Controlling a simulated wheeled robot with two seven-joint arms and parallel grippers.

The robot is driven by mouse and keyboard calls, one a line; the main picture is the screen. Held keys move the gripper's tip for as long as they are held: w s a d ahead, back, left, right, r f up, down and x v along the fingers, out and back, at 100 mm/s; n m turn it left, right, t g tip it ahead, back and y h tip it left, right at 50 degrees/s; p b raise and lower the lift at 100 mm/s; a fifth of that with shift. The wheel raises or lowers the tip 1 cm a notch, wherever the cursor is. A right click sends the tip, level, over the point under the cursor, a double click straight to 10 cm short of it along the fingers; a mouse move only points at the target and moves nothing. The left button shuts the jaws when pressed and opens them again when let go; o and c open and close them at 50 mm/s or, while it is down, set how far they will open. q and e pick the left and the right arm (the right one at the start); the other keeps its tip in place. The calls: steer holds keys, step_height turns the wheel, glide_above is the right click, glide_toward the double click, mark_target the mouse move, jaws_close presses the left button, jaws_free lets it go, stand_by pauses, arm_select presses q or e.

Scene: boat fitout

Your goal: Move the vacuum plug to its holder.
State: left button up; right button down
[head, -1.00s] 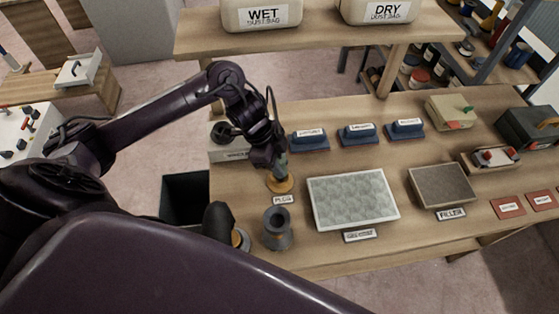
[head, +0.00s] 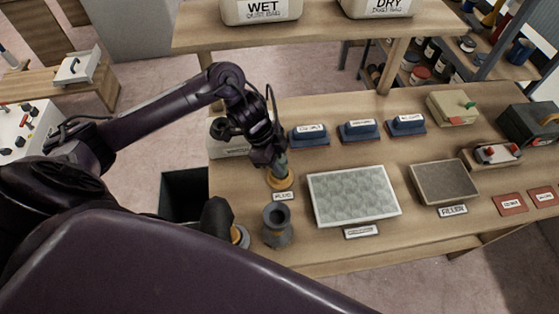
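My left gripper (head: 272,158) points down over the left part of the workbench. Its fingers close around a grey-green vacuum plug (head: 281,170), which is upright and partly hidden by the gripper. The plug stands at a round tan holder (head: 280,184) with a small "PLUG" label in front of it. From this angle the plug's lower end is at the holder's middle; I cannot tell how deep it sits.
A dark grey round socket (head: 277,226) stands just in front of the holder. A framed pale panel (head: 354,196) lies to the right, with blue labelled blocks (head: 309,135) behind. A dark open bin (head: 184,190) is left of the bench. A shelf with dust bags overhangs the back.

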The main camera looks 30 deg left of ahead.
arm_select(q)
steer(key=o, duration=0.5)
steer(key=v, duration=0.7)
steer(key=shift+r, duration=0.35)
steer(key=shift+s+a, duration=0.1)
steer(key=shift+a, duration=0.05)
